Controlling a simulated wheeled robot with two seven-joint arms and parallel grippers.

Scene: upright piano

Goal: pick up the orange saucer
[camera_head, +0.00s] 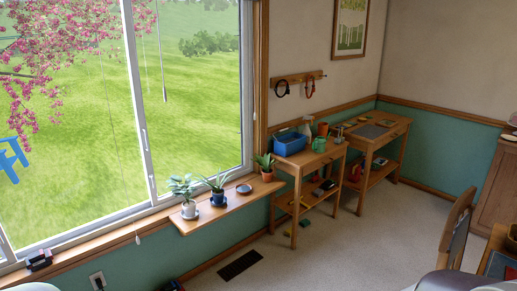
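I cannot clearly make out an orange saucer. A small round dish (243,189) lies empty on the wooden window shelf (228,206); it looks blue-grey with a brownish edge, and its exact colour is hard to tell. An orange pot-like item (323,128) stands at the back of the small wooden table (312,161), too small to tell in detail. Neither of my grippers is in view.
Potted plants with a white pot (189,210), a blue pot (218,198) and a terracotta pot (267,176) flank the dish. A blue bin (290,144) and green watering can (319,145) stand on the table. A chair (457,228) is at right; the carpet between is mostly clear.

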